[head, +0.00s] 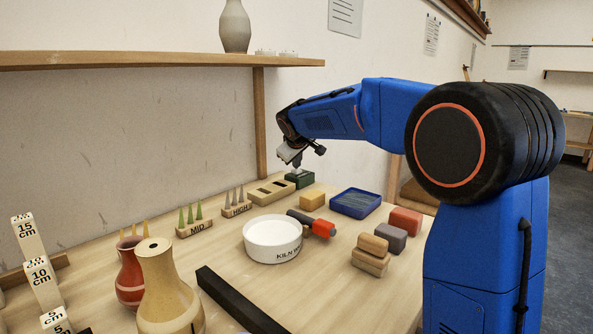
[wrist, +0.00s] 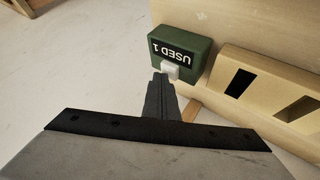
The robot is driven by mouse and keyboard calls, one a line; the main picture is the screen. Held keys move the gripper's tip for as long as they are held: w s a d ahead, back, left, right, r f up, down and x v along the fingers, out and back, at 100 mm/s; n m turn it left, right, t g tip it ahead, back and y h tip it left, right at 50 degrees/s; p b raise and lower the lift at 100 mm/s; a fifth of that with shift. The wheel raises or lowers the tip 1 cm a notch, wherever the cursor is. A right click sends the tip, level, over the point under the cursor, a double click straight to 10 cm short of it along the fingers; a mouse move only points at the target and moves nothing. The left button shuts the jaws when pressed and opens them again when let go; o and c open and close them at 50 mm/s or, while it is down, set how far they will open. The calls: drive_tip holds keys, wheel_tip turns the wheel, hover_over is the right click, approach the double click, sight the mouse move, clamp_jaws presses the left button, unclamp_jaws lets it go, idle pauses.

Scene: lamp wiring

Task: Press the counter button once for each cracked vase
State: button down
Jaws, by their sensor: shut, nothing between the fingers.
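The counter is a small green box (head: 300,180) at the far end of the table. In the wrist view the counter (wrist: 186,48) has a black display reading "USED 1" and a white button (wrist: 170,71). My gripper (wrist: 160,84) is shut and empty, its tips right by the button; I cannot tell if they touch. In the head view my gripper (head: 297,168) is just above the counter. A red vase (head: 130,280) and a tan vase (head: 168,295) stand at the near left, partly overlapping. A grey vase (head: 235,28) stands on the shelf. Cracks cannot be made out clearly.
A wooden slotted block (head: 270,192) sits beside the counter. A white kiln bowl (head: 272,240), a red-and-black tool (head: 318,226), a blue tray (head: 355,203) and colored blocks (head: 390,238) occupy the table. A black bar (head: 235,305) lies in front. The shelf (head: 150,60) overhangs the left side.

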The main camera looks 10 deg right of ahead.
drive_tip(key=shift+r, duration=0.8)
drive_tip(key=shift+r, duration=0.1)
drive_tip(key=shift+r, duration=2.4)
idle(0.6)
wheel_tip(320, 180, up, 4)
drive_tip(key=shift+f, duration=0.1)
idle(0.4)
hover_over(296, 171)
drive_tip(key=shift+d+f, duration=0.1)
drive_tip(key=shift+f, duration=4.3)
drive_tip(key=shift+f, duration=0.15)
